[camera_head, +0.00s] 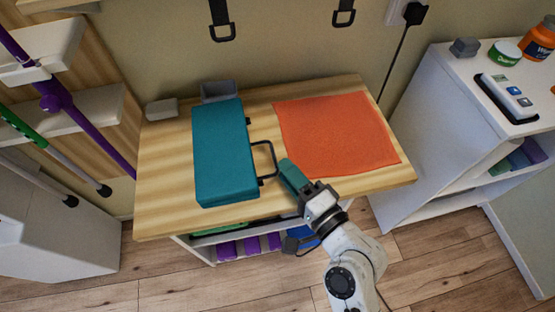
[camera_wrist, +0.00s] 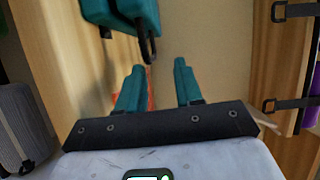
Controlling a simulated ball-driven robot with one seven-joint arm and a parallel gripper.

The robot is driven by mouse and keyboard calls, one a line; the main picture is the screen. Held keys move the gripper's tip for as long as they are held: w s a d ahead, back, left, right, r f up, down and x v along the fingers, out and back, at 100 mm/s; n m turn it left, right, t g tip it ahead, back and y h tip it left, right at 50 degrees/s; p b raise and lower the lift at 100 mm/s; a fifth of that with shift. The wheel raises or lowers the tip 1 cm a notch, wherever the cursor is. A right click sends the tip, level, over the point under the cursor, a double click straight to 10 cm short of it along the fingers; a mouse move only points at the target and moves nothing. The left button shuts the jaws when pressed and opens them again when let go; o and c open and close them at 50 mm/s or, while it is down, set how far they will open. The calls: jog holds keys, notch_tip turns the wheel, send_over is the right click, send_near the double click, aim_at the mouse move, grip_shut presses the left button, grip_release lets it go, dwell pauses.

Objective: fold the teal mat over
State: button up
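The teal mat (camera_head: 222,160) looks like a thick, flat slab lying on the left part of the wooden table. A black handle (camera_head: 268,158) stands out from its right side. My gripper (camera_head: 287,167), with teal fingers, is just right of the handle, near the table's front edge. In the wrist view my gripper (camera_wrist: 160,68) is open with nothing seen between its fingertips. The teal mat (camera_wrist: 125,12) shows at the top there, and the handle's end (camera_wrist: 147,42) lies just beyond the left fingertip. I cannot tell whether they touch.
An orange cloth (camera_head: 335,132) lies flat on the table (camera_head: 160,220), right of the mat. A grey box (camera_head: 218,91) and a small grey block (camera_head: 161,109) are at the back left.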

jog(key=shift+b+v, duration=0.35)
jog(key=shift+v, duration=1.9)
